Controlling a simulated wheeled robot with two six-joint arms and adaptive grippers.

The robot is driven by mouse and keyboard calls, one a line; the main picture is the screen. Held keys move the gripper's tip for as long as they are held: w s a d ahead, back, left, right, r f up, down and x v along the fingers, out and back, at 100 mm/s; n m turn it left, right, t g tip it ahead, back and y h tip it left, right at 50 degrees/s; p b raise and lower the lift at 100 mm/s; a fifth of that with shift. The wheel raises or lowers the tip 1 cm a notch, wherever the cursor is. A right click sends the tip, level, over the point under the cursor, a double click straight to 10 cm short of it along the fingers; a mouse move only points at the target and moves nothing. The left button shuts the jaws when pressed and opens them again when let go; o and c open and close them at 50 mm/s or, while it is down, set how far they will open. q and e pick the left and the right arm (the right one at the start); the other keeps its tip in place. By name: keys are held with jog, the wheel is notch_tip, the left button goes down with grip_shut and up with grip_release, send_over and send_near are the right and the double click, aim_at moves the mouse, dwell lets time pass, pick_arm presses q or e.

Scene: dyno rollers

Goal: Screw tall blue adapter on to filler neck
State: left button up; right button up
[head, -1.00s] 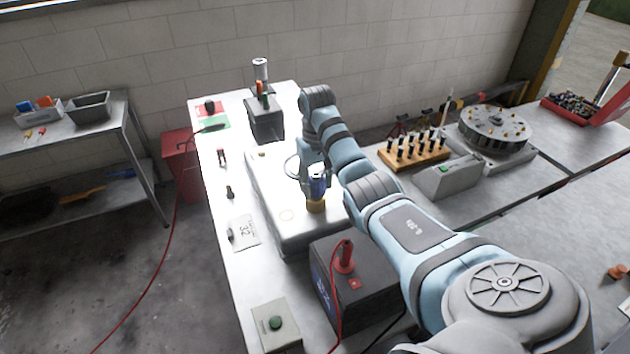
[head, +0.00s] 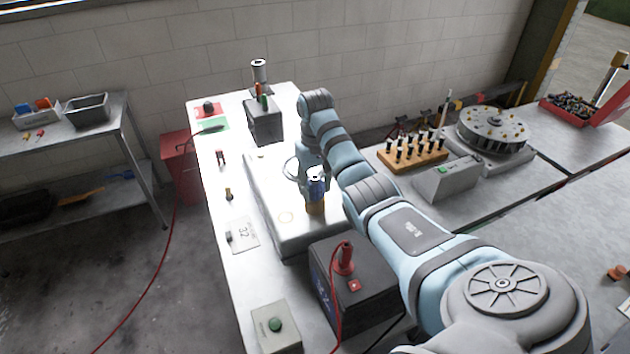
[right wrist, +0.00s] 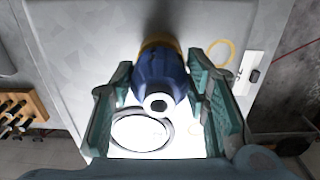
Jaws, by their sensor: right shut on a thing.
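The tall blue adapter (head: 316,187) stands upright over a brass-coloured filler neck (head: 315,208) on the light grey tank (head: 270,211). It also shows in the right wrist view (right wrist: 160,75), its pale top with a dark hole facing the camera. My right gripper (right wrist: 162,90) is shut on the adapter, with one teal finger on each side. In the head view the right gripper (head: 312,172) partly covers the adapter. The joint between adapter and neck is too small to judge. My left gripper is not in view.
A dark box (head: 352,284) with a red handle stands close in front of the tank. A wooden rack (head: 412,158) of dark-handled tools, a grey control box (head: 449,179) and a round carousel (head: 492,130) are to the right. A black block (head: 264,122) stands behind.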

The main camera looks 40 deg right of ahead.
jog(key=shift+f, duration=0.45)
